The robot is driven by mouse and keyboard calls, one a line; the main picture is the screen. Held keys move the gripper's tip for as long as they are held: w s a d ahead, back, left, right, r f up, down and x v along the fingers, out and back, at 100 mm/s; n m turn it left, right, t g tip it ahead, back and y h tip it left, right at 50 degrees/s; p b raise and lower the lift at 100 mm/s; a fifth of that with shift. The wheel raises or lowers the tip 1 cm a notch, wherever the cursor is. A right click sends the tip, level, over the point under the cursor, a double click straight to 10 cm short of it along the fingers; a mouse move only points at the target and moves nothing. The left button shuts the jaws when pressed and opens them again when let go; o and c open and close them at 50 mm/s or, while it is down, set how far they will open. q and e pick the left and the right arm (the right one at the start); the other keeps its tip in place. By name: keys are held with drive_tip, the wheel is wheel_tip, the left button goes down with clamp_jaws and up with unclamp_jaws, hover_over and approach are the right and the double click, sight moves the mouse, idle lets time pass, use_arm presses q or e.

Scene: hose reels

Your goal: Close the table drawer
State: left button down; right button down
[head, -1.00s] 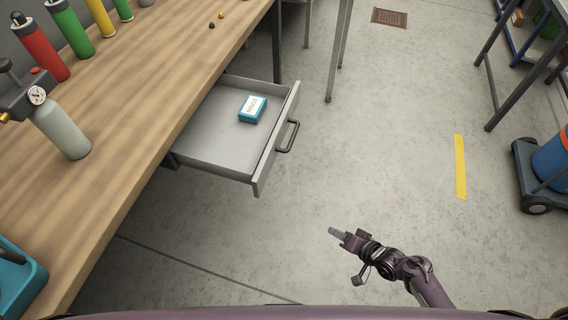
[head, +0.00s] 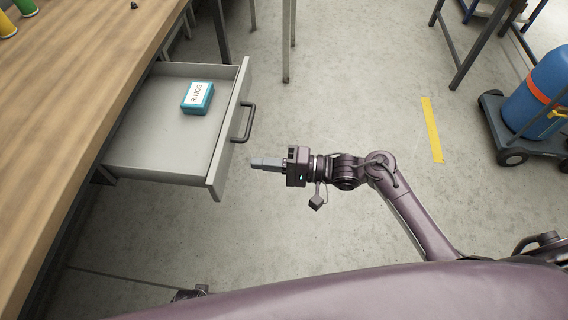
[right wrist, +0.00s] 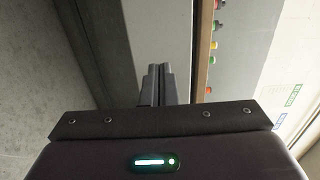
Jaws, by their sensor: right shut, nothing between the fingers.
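The table drawer (head: 165,135) is grey and pulled far out from under the wooden workbench (head: 70,100), its inside visible. Its front panel (head: 226,140) faces right and bears a dark bar handle (head: 244,122). My right gripper (head: 255,162) is shut and empty. In the picture its tips point left, just right of the front panel and below the handle, with a small gap. In the right wrist view the shut fingers (right wrist: 157,84) point at a pale grey surface, seemingly the drawer. My left gripper cannot be made out.
A teal box labelled RINGS (head: 197,97) lies in the drawer. Table legs (head: 288,40) stand behind it. A cart with a blue cylinder (head: 536,88) is at the right. The floor around the drawer's right side is clear.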

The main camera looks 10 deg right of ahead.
sight(226, 160)
drive_tip(key=x, duration=0.4)
drive_tip(key=shift+w+a, duration=0.1)
drive_tip(key=shift+a, duration=0.1)
drive_tip(key=shift+w+a, duration=0.2)
drive_tip(key=shift+a, duration=0.35)
use_arm(q)
drive_tip(key=shift+w+d+r, duration=0.1)
drive_tip(key=shift+w+r, duration=0.15)
drive_tip(key=shift+w, duration=0.15)
use_arm(e)
drive_tip(key=shift+a, duration=0.1)
